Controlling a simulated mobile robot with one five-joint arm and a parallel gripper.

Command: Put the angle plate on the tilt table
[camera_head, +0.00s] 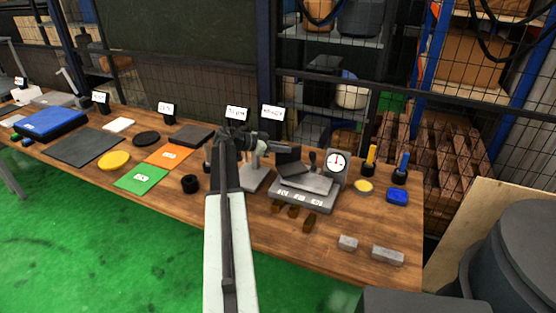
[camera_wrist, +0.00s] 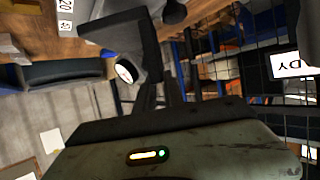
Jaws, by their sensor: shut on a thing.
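My gripper (camera_head: 283,149) is above the middle right of the wooden bench in the head view. It is shut on a dark L-shaped piece, which looks like the angle plate (camera_head: 289,161). In the wrist view the dark plate (camera_wrist: 146,45) stands out ahead of the gripper body, and the fingertips are hard to make out. The grey tilt table (camera_head: 318,183), with a sloping top and number labels on its front, is just below and right of the held plate. I cannot tell whether the plate touches it.
A dial gauge (camera_head: 337,162) stands at the tilt table's back right. Brown pieces (camera_head: 293,211) lie before it; two grey blocks (camera_head: 387,255) lie front right. A stand with a grey base (camera_head: 254,178) is close on the left. Yellow and blue-handled tools (camera_head: 401,168) stand at the right.

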